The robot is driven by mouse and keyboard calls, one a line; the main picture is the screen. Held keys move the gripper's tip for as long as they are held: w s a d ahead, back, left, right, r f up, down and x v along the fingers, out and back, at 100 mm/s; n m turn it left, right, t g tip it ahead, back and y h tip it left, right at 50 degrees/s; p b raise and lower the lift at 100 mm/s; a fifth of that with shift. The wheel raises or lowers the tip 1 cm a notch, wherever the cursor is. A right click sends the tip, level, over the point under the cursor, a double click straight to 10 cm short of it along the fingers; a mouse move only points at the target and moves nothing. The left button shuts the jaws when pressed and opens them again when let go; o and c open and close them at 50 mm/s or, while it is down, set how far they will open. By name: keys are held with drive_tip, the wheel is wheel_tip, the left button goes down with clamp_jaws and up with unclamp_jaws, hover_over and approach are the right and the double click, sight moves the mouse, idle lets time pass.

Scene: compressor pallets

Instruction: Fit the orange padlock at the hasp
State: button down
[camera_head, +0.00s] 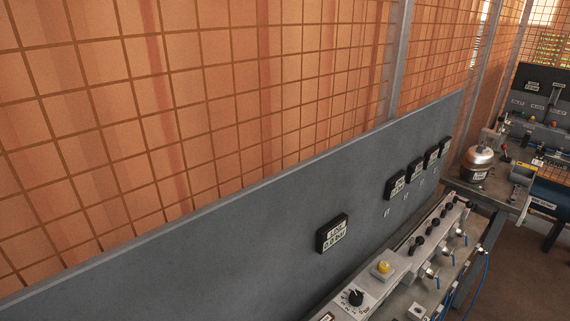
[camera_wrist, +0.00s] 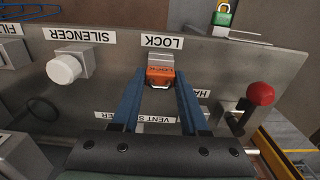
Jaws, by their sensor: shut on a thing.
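The orange padlock (camera_wrist: 160,72) shows in the wrist view, between the tips of my gripper's two blue fingers. My gripper (camera_wrist: 160,80) is shut on it. The padlock is in front of a small grey block below the LOCK label (camera_wrist: 163,42) on the metal panel; this looks like the hasp's place. The hasp itself is mostly hidden behind the padlock, and I cannot tell whether the shackle is through it. My gripper and the padlock do not show in the head view.
In the wrist view, a white knob (camera_wrist: 64,69) on the SILENCER block is at left. A red-knobbed lever (camera_wrist: 260,94) is close at right. A green padlock (camera_wrist: 222,17) is at the top. The head view shows a bench with valves (camera_head: 430,274) and a yellow button (camera_head: 383,268).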

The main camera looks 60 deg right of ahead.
drive_tip(key=shift+r, duration=0.15)
drive_tip(key=shift+r+p, duration=2.9)
drive_tip(key=shift+p, duration=0.4)
